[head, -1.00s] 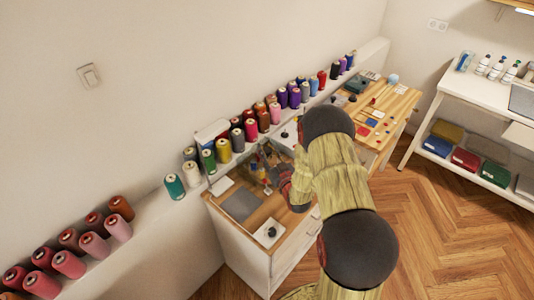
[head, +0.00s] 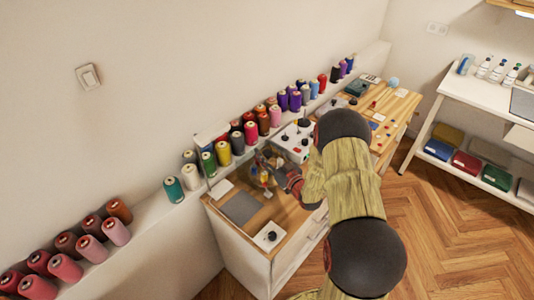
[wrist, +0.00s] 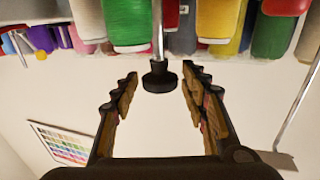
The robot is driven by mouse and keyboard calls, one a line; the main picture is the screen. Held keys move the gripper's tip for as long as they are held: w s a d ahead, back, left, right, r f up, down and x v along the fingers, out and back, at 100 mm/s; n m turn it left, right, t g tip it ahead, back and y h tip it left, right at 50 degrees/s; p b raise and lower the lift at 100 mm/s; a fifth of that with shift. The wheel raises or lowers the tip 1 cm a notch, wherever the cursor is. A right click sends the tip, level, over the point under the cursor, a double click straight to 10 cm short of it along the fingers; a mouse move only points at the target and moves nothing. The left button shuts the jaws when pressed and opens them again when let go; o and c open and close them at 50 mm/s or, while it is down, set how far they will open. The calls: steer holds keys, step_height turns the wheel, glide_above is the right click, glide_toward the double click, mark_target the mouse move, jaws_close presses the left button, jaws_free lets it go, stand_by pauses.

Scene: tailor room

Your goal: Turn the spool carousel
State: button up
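The spool carousel (head: 265,181) is a small cluster of coloured spools on the wooden-topped cabinet (head: 213,208), partly hidden by my gripper (head: 272,168) in the head view. In the wrist view, a black knob (wrist: 160,77) on a thin metal rod (wrist: 158,30) appears between the fingertips of my gripper (wrist: 160,85); it looks like the top of the carousel's post. The fingers are open, one on each side of the knob, with a gap to each. The carousel's lower part is out of the wrist view.
Large thread cones (head: 238,143) line the wall ledge behind the cabinet. A white box with dark knobs (head: 292,141) stands to the right of my gripper. A grey mat (head: 240,208) and a white plate with a black knob (head: 269,236) lie at the cabinet's left and front.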

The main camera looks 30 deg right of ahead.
steer(key=shift+s+f, duration=0.1)
steer(key=shift+s, duration=0.05)
steer(key=s+d, duration=0.1)
steer(key=s, duration=1)
steer(key=shift+s, duration=0.35)
